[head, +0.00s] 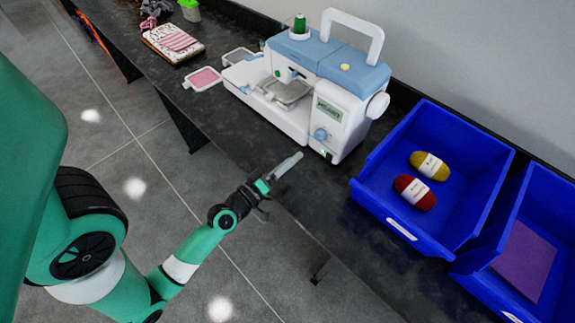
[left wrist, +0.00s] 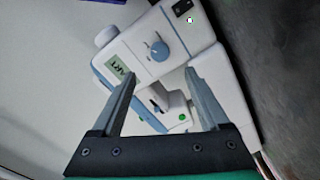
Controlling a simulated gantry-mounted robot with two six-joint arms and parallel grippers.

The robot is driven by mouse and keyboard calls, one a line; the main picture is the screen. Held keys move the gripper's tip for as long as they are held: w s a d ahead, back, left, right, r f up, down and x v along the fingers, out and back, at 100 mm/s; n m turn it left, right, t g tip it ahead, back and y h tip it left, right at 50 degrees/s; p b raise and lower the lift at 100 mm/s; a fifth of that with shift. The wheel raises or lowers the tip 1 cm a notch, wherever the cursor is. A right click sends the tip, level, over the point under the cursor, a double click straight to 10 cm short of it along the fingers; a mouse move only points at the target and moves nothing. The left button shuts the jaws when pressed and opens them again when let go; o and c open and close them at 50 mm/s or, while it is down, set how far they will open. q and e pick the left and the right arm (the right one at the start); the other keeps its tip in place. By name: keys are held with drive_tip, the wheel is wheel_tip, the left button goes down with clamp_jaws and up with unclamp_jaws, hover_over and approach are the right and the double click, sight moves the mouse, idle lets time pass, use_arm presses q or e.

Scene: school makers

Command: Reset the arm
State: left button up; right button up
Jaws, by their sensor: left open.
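My left arm comes in from the left in the head view. Its gripper (head: 288,165) hangs over the front edge of the dark table, in front of the sewing machine and apart from it. In the left wrist view the two fingers of the left gripper (left wrist: 160,95) stand wide apart with nothing between them. The white and blue sewing machine (head: 310,80) stands on the table; its dial and small display show close beyond the fingers in the left wrist view (left wrist: 140,45). My right gripper is in neither view.
A blue bin (head: 470,150) holds a yellow yarn ball (head: 429,165) and a red yarn ball (head: 415,192). Another blue bin (head: 545,205) holds a purple sheet (head: 523,261). The table (head: 215,115) is bare before the machine.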

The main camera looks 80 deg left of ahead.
use_arm(q)
drive_tip(key=shift+s+d, duration=0.2)
drive_tip(key=shift+s, duration=0.1)
idle(0.4)
